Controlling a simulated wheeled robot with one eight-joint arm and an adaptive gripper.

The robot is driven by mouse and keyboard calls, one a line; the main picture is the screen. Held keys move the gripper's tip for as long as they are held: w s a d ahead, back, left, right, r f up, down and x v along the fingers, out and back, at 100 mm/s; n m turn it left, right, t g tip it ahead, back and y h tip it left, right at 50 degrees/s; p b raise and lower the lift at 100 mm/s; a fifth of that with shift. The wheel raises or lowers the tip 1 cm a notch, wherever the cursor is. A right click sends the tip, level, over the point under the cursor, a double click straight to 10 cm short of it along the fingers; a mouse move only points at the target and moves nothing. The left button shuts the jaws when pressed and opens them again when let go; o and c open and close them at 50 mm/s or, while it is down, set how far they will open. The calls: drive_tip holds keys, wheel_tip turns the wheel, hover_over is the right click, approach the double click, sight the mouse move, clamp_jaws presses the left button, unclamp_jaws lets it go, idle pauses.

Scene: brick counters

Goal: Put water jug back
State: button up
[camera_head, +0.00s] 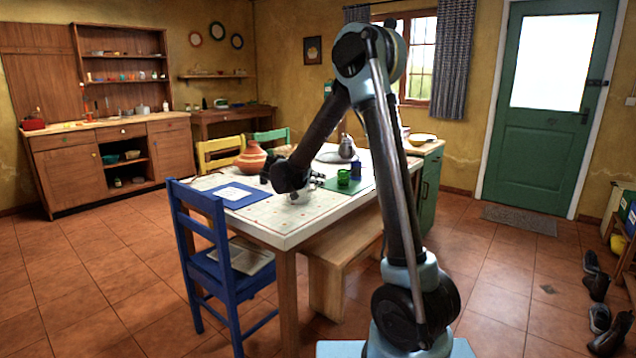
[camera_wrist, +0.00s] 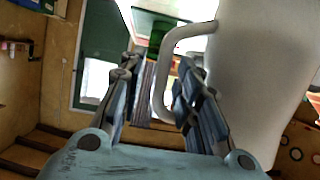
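A white water jug (camera_wrist: 262,75) fills the right side of the wrist view, very close to the camera. Its looped handle (camera_wrist: 165,75) hangs down between the two fingers of my gripper (camera_wrist: 158,78). The fingers are spread, with visible gaps to the handle, so my gripper is open around it. In the head view my gripper (camera_head: 312,181) is low over the near part of the dining table (camera_head: 275,226), mostly hidden by my arm. A small white patch of the jug (camera_head: 299,197) shows there.
A green cup (camera_head: 343,177) and a dark blue cup (camera_head: 356,170) stand close right of my gripper. A clay vase (camera_head: 251,160) and a blue placemat (camera_head: 232,194) are to the left. A grey kettle (camera_head: 347,147) is behind. A blue chair (camera_head: 228,275) and a bench (camera_head: 343,262) flank the table.

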drive_tip(key=v, duration=1.2)
drive_tip(key=shift+w, duration=0.1)
drive_tip(key=o, duration=1.7)
drive_tip(key=shift+c, duration=0.2)
drive_tip(key=v, duration=1.2)
drive_tip(key=shift+w+d, duration=0.1)
